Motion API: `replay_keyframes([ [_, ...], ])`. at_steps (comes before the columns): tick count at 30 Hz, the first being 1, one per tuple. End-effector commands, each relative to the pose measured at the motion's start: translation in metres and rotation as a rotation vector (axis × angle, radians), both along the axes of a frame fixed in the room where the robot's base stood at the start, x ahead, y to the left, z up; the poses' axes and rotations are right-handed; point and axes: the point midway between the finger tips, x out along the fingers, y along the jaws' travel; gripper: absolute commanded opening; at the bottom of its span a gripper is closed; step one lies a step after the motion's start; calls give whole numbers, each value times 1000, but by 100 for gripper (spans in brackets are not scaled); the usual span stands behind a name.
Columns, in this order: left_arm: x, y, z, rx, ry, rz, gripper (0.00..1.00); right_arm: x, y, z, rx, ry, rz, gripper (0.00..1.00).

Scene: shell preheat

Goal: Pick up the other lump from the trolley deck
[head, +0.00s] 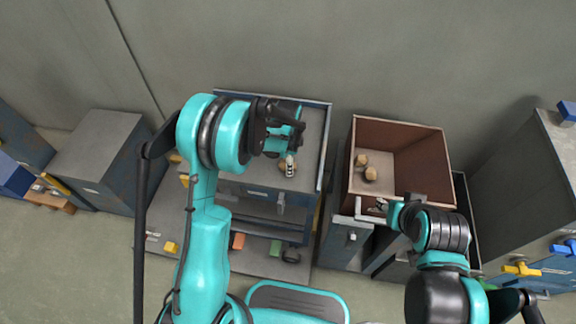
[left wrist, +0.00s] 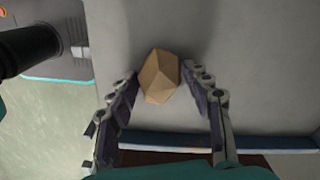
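A tan, faceted lump (head: 283,165) lies on the grey trolley deck (head: 314,125), partly covered by my left gripper (head: 290,166) in the head view. In the left wrist view the lump (left wrist: 158,68) sits at the open fingertips of my left gripper (left wrist: 163,80), one finger on each side. I cannot tell if either finger touches it. Two more brown lumps (head: 370,174) lie inside the brown open box (head: 420,160) to the right. My right gripper (head: 380,206) is at the box's front edge; its fingers are small and partly hidden.
The deck has a raised rim (head: 325,150). Grey cabinets stand at left (head: 95,150) and right (head: 520,190). A lower shelf holds an orange block (head: 238,241) and a green block (head: 291,255). The deck's far right part is clear.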

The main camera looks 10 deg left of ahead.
Motion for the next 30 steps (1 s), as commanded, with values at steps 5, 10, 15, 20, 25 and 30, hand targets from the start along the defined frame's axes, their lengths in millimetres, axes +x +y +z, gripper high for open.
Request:
replay_keyframes([
  [5,0,0,0,0,0,0,10,0,0,0,0,0,0,40],
  [10,0,0,0,0,0,0,10,0,0,0,0,0,0,40],
  [15,0,0,4,0,0,0,10,0,0,2,0,0,0,40],
  [20,0,0,22,0,0,0,10,0,0,11,0,0,0,40],
  [25,-1,-11,51,0,0,-4,10,0,0,25,0,0,0,40],
  [30,-2,-52,75,0,0,-6,10,0,0,39,0,0,0,40],
])
